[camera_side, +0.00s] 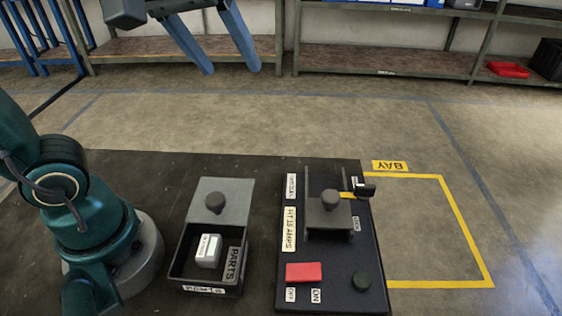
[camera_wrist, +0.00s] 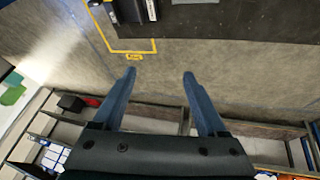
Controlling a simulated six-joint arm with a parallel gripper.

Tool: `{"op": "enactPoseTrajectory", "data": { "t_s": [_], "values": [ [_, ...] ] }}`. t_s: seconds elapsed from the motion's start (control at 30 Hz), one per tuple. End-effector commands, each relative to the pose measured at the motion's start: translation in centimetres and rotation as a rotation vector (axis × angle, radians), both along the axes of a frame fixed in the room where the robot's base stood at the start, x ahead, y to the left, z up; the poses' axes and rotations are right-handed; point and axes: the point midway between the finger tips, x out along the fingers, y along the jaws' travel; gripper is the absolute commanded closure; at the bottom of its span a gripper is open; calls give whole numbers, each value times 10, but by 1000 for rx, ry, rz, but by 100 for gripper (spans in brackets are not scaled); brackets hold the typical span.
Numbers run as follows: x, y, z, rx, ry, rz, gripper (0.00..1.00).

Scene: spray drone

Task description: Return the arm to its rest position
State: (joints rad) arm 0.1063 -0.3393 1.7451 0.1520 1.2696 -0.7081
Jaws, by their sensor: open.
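My gripper (camera_side: 231,71) hangs high at the top of the side view, well above the dark table (camera_side: 140,180). Its two blue fingers are spread apart with nothing between them. The wrist view also shows the open, empty gripper (camera_wrist: 159,73), with floor and shelving beyond it. No object touches the fingers.
The yellow-outlined bay (camera_side: 465,230) is empty.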

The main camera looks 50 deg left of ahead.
Motion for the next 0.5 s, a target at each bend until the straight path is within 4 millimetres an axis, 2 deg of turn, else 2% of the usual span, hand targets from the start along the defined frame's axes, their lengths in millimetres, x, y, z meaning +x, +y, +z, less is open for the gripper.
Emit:
{"op": "enactPoseTrajectory", "data": {
  "t_s": [0.1,0.23,0.4,0.5],
  "values": [
    [-28,4,-20,26,-7,-87,25],
    [-51,4,-49,63,-6,-202,25],
    [-72,-2,-87,110,17,-371,25],
    [-76,-6,-104,139,39,-473,25]
  ]
}}
